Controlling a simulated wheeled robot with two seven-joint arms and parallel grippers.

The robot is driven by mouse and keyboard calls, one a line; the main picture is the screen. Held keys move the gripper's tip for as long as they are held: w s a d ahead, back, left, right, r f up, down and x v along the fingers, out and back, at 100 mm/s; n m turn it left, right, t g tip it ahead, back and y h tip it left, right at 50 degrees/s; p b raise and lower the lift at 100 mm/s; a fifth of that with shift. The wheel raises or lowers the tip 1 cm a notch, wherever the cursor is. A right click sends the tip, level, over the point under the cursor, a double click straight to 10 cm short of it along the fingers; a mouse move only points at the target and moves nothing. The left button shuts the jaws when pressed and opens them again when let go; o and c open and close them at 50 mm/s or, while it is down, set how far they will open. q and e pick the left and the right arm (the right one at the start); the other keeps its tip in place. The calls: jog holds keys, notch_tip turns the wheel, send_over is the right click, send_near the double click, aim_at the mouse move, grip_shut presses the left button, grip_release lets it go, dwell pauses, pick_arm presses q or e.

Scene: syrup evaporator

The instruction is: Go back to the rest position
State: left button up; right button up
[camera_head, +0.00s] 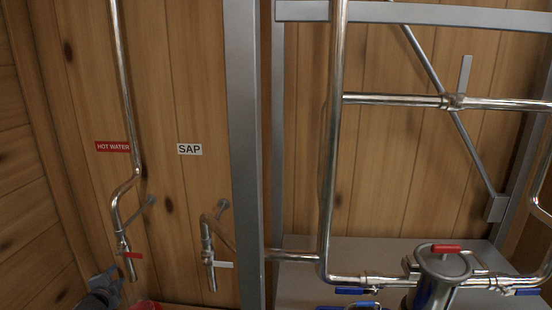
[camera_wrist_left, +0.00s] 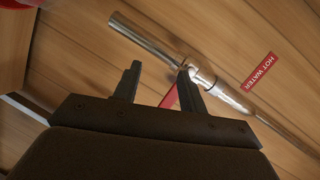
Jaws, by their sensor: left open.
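My left gripper (camera_head: 108,280) is at the bottom left of the head view, just below and left of the hot water tap (camera_head: 122,240) with its red handle (camera_head: 131,255). In the left wrist view the gripper's two dark fingers (camera_wrist_left: 160,75) stand apart with nothing held between them. The red handle (camera_wrist_left: 170,97) shows partly behind the right finger, and the steel tap pipe (camera_wrist_left: 150,38) runs beyond the fingertips. I cannot tell whether the finger touches the tap. My right gripper is not in view.
The sap tap (camera_head: 208,255) with a white handle hangs to the right, near a grey post (camera_head: 243,150). Steel pipes with blue-handled valves (camera_head: 352,291) and a red-topped metal vessel (camera_head: 440,265) stand farther right. A red object (camera_head: 145,304) shows at the bottom edge.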

pick_arm(q)
jog(key=s+d+f+n+g, duration=0.9)
jog(key=s+d+f, duration=0.8)
jog(key=s+f, duration=0.15)
jog(key=s+d+f+g+h, duration=0.1)
jog(key=s+d+f, duration=0.3)
jog(key=s+d, duration=0.3)
jog(key=s+d+f+n+g+h, duration=0.1)
jog(key=s+d+f+g, duration=0.1)
jog(key=s+d+f, duration=0.2)
jog(key=s+d+f+g+h, duration=0.1)
jog(key=s+d+f, duration=0.3)
jog(key=s+d, duration=0.6)
jog(key=s+g, duration=0.1)
jog(key=s, duration=0.5)
jog(key=shift+s+d+f+n+h, duration=0.2)
jog(key=shift+s+n+h, duration=0.1)
jog(key=shift+s, duration=0.1)
